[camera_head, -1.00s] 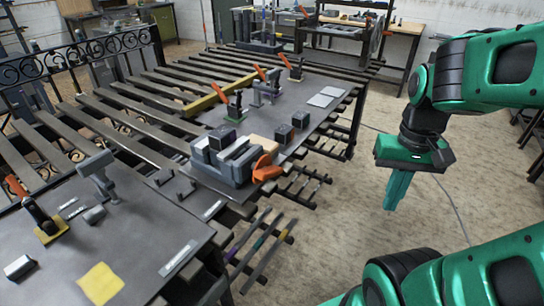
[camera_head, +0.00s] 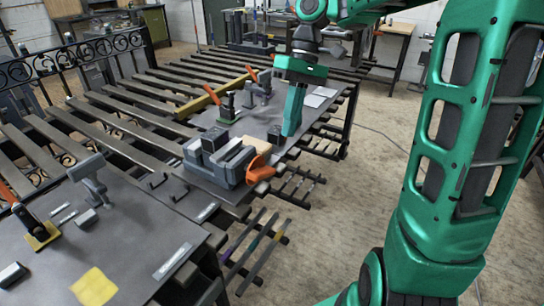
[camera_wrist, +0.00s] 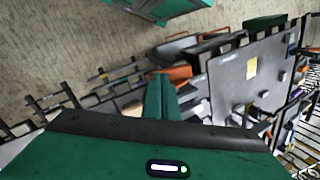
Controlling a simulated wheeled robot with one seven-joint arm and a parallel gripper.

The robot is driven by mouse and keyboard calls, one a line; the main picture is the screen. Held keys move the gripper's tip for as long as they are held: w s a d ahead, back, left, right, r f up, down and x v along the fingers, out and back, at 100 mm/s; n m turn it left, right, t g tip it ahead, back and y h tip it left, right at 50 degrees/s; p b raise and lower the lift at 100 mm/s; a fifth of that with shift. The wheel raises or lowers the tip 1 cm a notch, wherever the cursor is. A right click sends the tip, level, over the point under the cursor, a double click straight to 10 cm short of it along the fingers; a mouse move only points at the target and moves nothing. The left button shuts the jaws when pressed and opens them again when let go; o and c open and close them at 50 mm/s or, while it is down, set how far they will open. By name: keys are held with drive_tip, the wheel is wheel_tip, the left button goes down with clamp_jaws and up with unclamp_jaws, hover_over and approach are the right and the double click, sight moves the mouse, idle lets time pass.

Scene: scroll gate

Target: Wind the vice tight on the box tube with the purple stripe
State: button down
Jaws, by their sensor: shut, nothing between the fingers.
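The grey vice (camera_head: 222,168) sits on the dark bench plate, with its orange handle (camera_head: 260,170) at its right end. A dark box tube (camera_head: 214,140) with a faint purple tint stands at the vice's jaws. I cannot tell how closely the jaws touch it. My gripper (camera_head: 291,132) is shut and empty, pointing down, right of and beyond the vice, apart from the handle in the picture. In the wrist view its green fingers (camera_wrist: 160,98) are together, with an orange part (camera_wrist: 179,72) beyond them.
A dark block (camera_head: 275,134) stands close left of my fingers. Upright clamps with orange handles (camera_head: 226,108) stand farther back. Bars with coloured bands (camera_head: 253,244) sit low beside the bench. A yellow sheet (camera_head: 94,287) lies on the near table. Open floor lies to the right.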

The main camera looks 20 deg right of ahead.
drive_tip(key=w+r+n, duration=0.2)
drive_tip(key=w+n, duration=0.2)
approach(271, 169)
drive_tip(key=shift+n+g+y, duration=0.3)
drive_tip(key=shift+n+y, duration=0.1)
drive_tip(key=x, duration=0.6)
drive_tip(key=shift+w+d+f, duration=0.15)
drive_tip(key=shift+w+f, duration=0.05)
drive_tip(key=shift+f, duration=0.15)
